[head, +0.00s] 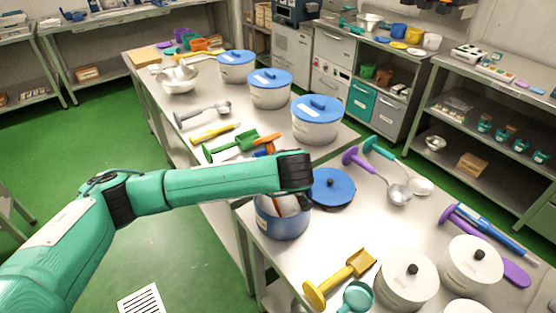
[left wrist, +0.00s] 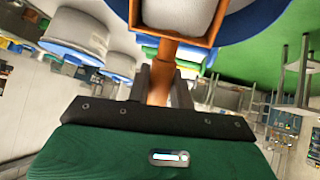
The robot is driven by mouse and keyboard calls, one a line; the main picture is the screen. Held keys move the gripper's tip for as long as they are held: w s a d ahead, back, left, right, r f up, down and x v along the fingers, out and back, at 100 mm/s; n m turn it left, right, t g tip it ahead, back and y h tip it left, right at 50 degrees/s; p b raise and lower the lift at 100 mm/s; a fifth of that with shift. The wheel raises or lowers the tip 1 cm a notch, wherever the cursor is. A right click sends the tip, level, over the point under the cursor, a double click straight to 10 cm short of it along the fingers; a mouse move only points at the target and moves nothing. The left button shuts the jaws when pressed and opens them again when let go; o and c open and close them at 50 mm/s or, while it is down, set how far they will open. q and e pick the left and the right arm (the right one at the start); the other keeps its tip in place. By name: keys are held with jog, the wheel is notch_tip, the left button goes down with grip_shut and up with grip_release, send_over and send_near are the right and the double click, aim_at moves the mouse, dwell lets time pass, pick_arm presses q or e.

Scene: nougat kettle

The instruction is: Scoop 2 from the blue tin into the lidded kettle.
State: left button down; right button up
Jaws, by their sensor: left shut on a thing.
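My left gripper (head: 293,172) is shut on the handle of an orange scoop (left wrist: 160,80). The scoop's square bowl holds a pale, whitish filling (left wrist: 180,14) in the left wrist view. In the head view the gripper is over an open blue vessel (head: 283,224); a pale and orange shape shows at its mouth, partly hidden by my arm. A blue lid with a black knob (head: 333,187) lies beside that vessel. White pots with black-knobbed lids (head: 407,279) (head: 471,262) stand at the front right. I cannot tell which vessel is the kettle. My right gripper is out of view.
White pots with blue lids (head: 317,121) (head: 270,89) (head: 237,66) line the far table. A yellow scoop (head: 340,279), purple ladle (head: 375,174) and green-handled ladle (head: 395,163) lie on the near table. Its middle is mostly clear.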

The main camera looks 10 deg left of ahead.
pick_arm(q)
jog(key=shift+w+a+g+p, duration=0.1)
jog(key=shift+g+p, duration=0.2)
jog(key=shift+p, duration=0.45)
jog(key=shift+w+a+f+h+b, duration=0.25)
jog(key=shift+f+h+b, duration=0.1)
jog(key=shift+f, duration=0.1)
jog(key=w+g+h, duration=0.1)
jog(key=a+f+g, duration=0.1)
jog(key=w+a+g+h+b, duration=0.1)
jog(key=g, duration=0.1)
jog(key=shift+w+f+n+h, duration=0.3)
jog(key=shift+w+f+h, duration=0.05)
jog(key=shift+w+a+r+g+h+p, duration=0.3)
jog(key=shift+w+a+r+g+h, duration=0.2)
jog(key=shift+r, duration=0.75)
jog(key=shift+w+a+r+g+h+p, duration=0.35)
jog(key=shift+w+r+g+h, duration=0.15)
jog(key=shift+r, duration=0.7)
jog(key=shift+w+a+r+g+h+p, duration=0.35)
jog(key=shift+w+r+g, duration=0.2)
jog(key=shift+r, duration=0.7)
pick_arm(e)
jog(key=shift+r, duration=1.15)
pick_arm(q)
jog(key=shift+s, duration=0.1)
